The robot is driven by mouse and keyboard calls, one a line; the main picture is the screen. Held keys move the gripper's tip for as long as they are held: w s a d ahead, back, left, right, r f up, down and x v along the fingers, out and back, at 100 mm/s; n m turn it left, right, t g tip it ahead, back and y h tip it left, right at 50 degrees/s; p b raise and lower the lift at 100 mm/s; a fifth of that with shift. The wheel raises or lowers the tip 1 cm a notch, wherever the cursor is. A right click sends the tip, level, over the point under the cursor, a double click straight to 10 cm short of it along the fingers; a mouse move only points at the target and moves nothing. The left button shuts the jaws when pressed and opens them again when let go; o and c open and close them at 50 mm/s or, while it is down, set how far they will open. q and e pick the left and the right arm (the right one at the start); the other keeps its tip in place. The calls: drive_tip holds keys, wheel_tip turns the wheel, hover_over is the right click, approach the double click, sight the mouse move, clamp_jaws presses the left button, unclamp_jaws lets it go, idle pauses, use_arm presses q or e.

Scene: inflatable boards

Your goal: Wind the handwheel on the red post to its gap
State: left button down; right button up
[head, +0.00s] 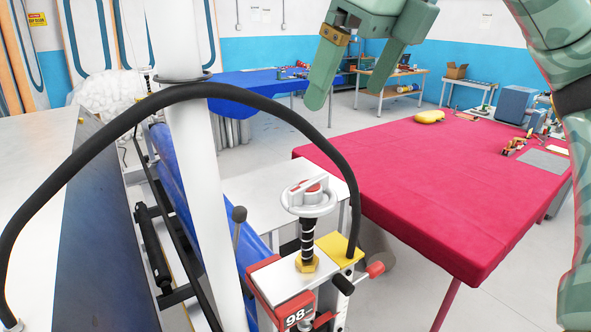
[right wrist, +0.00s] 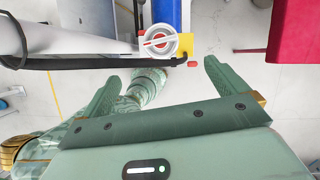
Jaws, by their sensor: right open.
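The handwheel (head: 308,197) is a pale round wheel with a red and white top, on a dark threaded stem above a brass nut. The red post (head: 268,279) stands below it, with a white top plate, a yellow block and the label "98". In the right wrist view the handwheel (right wrist: 158,43) shows from above, beyond the fingertips. My right gripper (head: 345,100) is open and empty, above and beyond the wheel in the head view. Its spread fingers also show in the right wrist view (right wrist: 161,72). The gap cannot be made out. My left gripper is not in view.
A thick black hose (head: 220,90) arches over the post, coming down beside the wheel. A white column (head: 200,170) stands left of it. A small dark-knobbed lever (head: 239,214) is close by. A red-covered table (head: 440,180) lies to the right. The air around the gripper looks clear.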

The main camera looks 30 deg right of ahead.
drive_tip(key=f, duration=0.2)
drive_tip(key=b, duration=0.2)
approach(310, 182)
drive_tip(key=x, duration=0.7)
drive_tip(key=shift+f, duration=0.2)
drive_tip(key=shift+w+a+f, duration=0.1)
drive_tip(key=shift+w+f, duration=0.25)
drive_tip(key=shift+f, duration=0.25)
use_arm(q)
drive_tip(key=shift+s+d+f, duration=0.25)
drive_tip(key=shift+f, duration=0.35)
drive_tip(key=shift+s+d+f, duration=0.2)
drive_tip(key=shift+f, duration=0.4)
use_arm(e)
drive_tip(key=shift+s, duration=0.1)
drive_tip(key=c, duration=1)
drive_tip(key=shift+r+n+p, duration=0.15)
drive_tip(key=shift+n+p, duration=0.15)
drive_tip(key=shift+n, duration=0.2)
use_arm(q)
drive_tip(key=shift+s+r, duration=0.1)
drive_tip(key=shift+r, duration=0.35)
use_arm(e)
drive_tip(key=shift+n+y, duration=0.3)
